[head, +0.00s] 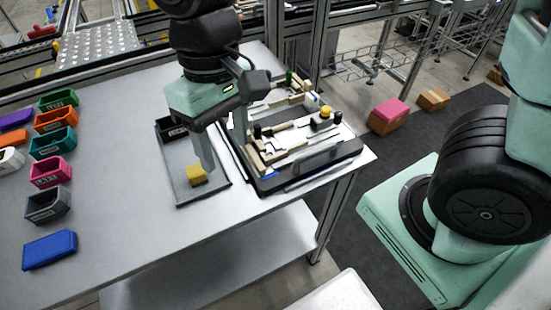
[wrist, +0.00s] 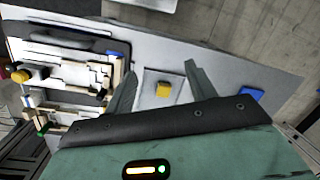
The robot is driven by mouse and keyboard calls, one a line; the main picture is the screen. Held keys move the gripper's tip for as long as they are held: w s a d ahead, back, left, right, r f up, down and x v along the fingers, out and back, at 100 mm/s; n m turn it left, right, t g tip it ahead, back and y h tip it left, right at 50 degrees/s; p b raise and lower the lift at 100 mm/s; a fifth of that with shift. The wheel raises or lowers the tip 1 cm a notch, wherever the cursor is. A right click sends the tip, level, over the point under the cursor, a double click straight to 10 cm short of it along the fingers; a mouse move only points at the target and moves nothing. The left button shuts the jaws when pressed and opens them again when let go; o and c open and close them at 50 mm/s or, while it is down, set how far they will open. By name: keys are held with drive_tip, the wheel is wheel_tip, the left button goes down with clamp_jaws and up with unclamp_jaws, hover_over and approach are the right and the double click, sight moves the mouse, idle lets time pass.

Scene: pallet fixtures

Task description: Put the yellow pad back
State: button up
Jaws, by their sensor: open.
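The yellow pad (head: 197,175) is a small block lying on the grey tray (head: 213,190) on the table. In the wrist view the yellow pad (wrist: 162,91) shows between and beyond my two fingers, on the light tray surface. My gripper (head: 208,163) points down over the tray, with its fingers apart; the wrist view also shows my gripper (wrist: 160,70) open and empty. The pallet fixture (head: 325,158) stands right of the tray, a dark base with several pale blocks. A yellow round piece (head: 326,111) sits on its right part.
Several coloured bins, such as the pink one (head: 50,171), line the table's left side, with a blue block (head: 49,249) in front. A dark labelled bin (head: 172,130) stands at the tray's back. The table front is clear. Boxes (head: 388,115) lie on the floor mat.

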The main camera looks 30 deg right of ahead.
drive_tip(key=s+d+f+n+t, duration=0.1)
drive_tip(key=s+d+n, duration=0.1)
drive_tip(key=s+d, duration=0.3)
drive_tip(key=shift+s+n+t, duration=0.4)
drive_tip(key=shift+s, duration=0.55)
